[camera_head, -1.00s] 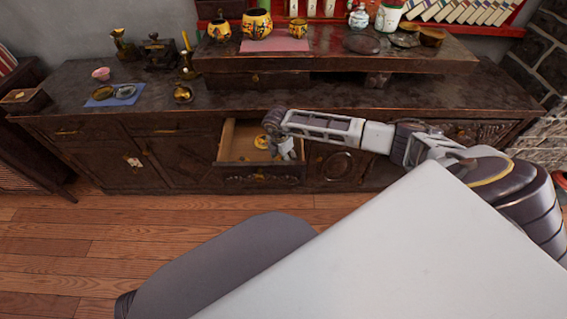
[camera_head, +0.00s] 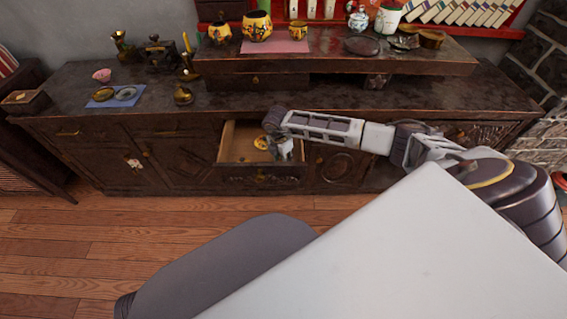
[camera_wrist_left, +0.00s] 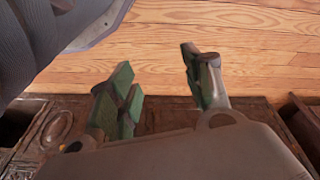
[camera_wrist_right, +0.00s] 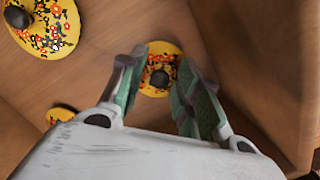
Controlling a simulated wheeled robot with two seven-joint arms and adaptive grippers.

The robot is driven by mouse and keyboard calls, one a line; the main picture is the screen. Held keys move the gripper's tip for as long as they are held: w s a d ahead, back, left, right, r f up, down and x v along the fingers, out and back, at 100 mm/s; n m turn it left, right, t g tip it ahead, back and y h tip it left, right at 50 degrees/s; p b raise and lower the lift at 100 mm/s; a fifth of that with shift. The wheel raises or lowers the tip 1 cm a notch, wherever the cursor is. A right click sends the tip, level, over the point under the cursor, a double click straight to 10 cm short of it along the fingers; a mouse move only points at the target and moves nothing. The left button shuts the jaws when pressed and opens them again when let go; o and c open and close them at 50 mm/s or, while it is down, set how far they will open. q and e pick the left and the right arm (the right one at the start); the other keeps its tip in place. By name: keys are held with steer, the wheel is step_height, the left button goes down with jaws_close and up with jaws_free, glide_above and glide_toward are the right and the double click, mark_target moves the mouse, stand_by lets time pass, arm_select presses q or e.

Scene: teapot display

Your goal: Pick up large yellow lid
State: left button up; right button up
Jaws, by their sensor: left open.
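Three yellow lids with flower patterns and dark knobs lie in the open drawer. In the right wrist view the largest lid (camera_wrist_right: 42,26) is at the upper left, partly cut off by the frame. A middle-sized lid (camera_wrist_right: 157,88) shows between the fingers of my right gripper (camera_wrist_right: 161,78), which is open. I cannot tell whether the fingers touch that lid. A small lid (camera_wrist_right: 60,115) is at the lower left. In the head view one yellow lid (camera_head: 261,142) shows beside my right gripper (camera_head: 285,150). My left gripper (camera_wrist_left: 160,78) is open and empty.
The wooden drawer (camera_head: 232,143) is pulled out of the dark cabinet (camera_head: 100,150); its walls stand close around the right gripper. Yellow pots (camera_head: 257,26) stand on a pink cloth on the raised shelf. Clear wooden floor (camera_head: 60,240) lies in front.

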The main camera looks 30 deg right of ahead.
arm_select(q)
steer(key=shift+w+r, duration=0.15)
arm_select(e)
steer(key=shift+s+f, duration=0.4)
steer(key=shift+c, duration=0.2)
steer(key=shift+r, duration=0.3)
steer(key=shift+c, duration=0.7)
steer(key=r, duration=0.2)
steer(key=r+p, duration=0.1)
steer(key=r, duration=0.2)
steer(key=r+p, duration=0.1)
steer(key=r, duration=0.2)
steer(key=shift+w+r, duration=0.1)
steer(key=shift+w, duration=0.2)
jaws_close()
steer(key=shift+r, duration=0.7)
arm_select(q)
steer(key=f, duration=0.3)
steer(key=shift+s+a+f+g, duration=0.15)
steer(key=shift+s+a+g, duration=0.15)
steer(key=shift+s, duration=0.05)
arm_select(e)
steer(key=shift+r, duration=0.1)
